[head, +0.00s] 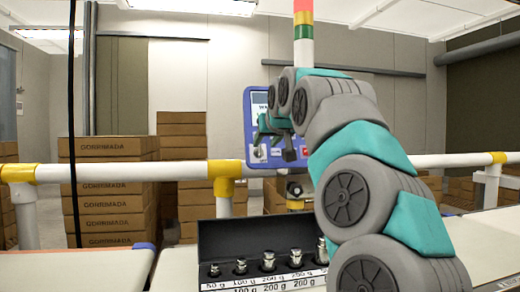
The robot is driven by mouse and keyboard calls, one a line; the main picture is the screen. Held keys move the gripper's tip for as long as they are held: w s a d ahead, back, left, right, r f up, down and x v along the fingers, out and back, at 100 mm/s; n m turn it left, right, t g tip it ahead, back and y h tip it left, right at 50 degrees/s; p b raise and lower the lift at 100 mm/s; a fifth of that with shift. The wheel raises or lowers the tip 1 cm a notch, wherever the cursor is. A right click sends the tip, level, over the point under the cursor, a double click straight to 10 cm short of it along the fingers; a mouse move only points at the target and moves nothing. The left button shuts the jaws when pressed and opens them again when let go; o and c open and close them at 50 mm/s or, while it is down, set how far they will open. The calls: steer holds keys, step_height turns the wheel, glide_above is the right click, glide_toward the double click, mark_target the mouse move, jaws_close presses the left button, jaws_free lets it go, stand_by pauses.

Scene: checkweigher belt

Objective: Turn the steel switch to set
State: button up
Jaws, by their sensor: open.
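A blue control panel (248,112) with a pale display stands behind the belt, partly hidden by my arm. Small controls sit along its lower edge. A small silvery round control (258,153) there may be the steel switch; its setting is too small to read. My gripper (274,147) is open in front of the panel's lower part, with its fingers near these controls. I cannot tell whether it touches any of them.
A black case (228,232) of steel weights (268,261) sits below the panel. A white rail with yellow joints (228,169) runs behind. Cardboard boxes (104,190) are stacked at left. Pale belt surfaces (108,268) lie on both sides.

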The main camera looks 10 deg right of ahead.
mark_target(260, 150)
steer(key=p+x, duration=0.1)
steer(key=x, duration=0.5)
steer(key=shift+w+f, duration=0.1)
steer(key=shift+f, duration=0.05)
jaws_close()
